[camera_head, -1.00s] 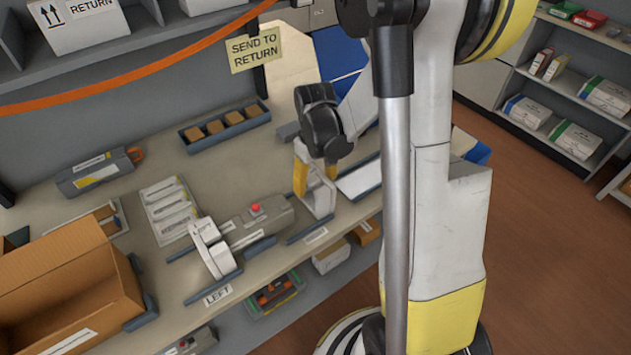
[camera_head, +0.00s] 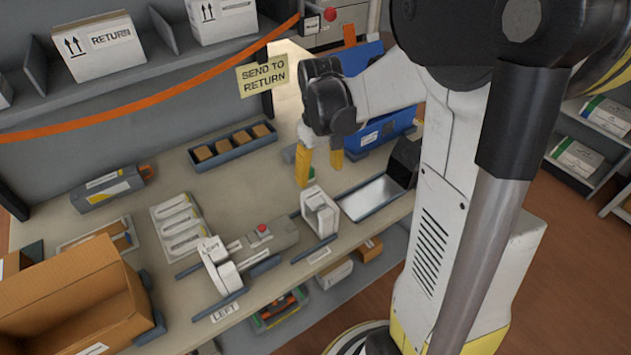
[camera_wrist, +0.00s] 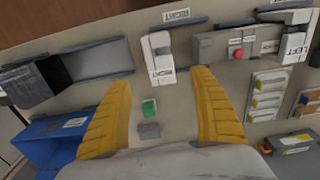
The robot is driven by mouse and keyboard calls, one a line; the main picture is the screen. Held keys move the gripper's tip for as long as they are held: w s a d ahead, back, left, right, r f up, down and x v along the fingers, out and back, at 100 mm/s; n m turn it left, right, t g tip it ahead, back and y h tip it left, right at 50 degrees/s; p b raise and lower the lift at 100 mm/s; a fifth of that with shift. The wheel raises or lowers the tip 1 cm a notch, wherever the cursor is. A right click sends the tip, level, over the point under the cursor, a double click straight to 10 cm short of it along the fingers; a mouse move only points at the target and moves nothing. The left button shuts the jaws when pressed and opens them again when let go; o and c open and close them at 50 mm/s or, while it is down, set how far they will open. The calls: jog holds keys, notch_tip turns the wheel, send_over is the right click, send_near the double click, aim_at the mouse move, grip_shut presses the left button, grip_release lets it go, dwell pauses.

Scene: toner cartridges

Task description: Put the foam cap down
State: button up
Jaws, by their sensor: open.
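The white foam cap marked RIGHT (camera_head: 320,212) stands upright on the bench, to the right of the grey toner cartridge (camera_head: 270,240) with a red knob. It also shows in the wrist view (camera_wrist: 158,60), just beyond my fingertips. My gripper (camera_head: 320,175) is open and empty, above and behind this cap and apart from it. In the wrist view, its yellow fingers (camera_wrist: 163,82) are spread wide with nothing between them. The other white foam cap, marked LEFT (camera_head: 218,266), stands at the cartridge's left end and shows in the wrist view (camera_wrist: 290,45).
An open cardboard box (camera_head: 75,295) is at the left front. A tray of brown blocks (camera_head: 232,147) is at the back. A blue bin (camera_head: 375,130) stands behind my gripper. An orange strap (camera_head: 150,98) crosses the back.

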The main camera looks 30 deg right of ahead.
jog(key=s+a+r+t, duration=0.7)
jog(key=s+a+r, duration=0.3)
jog(key=a, duration=0.3)
jog(key=shift+s+a, duration=0.15)
jog(key=shift+s, duration=0.25)
